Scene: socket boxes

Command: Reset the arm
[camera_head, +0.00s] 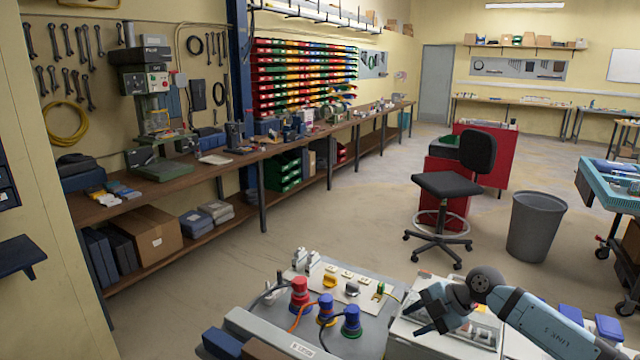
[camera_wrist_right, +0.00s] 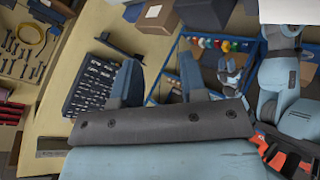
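My right gripper (camera_head: 426,311) is at the lower right of the head view, above the bench by the socket panel. Its two blue-grey fingers stand apart with nothing between them. In the right wrist view the fingers (camera_wrist_right: 160,85) are also spread, with a clear gap. The grey socket panel (camera_head: 375,325) carries a red plug (camera_head: 299,292) and two blue plugs, one of them at the right (camera_head: 351,321). The gripper is to the right of these plugs and apart from them.
A pale box (camera_head: 455,340) lies under my right arm. Blue bins (camera_head: 608,329) are at the lower right. A black chair (camera_head: 452,185) and a grey waste bin (camera_head: 535,227) stand on the floor beyond. A long workbench (camera_head: 240,155) runs along the left wall.

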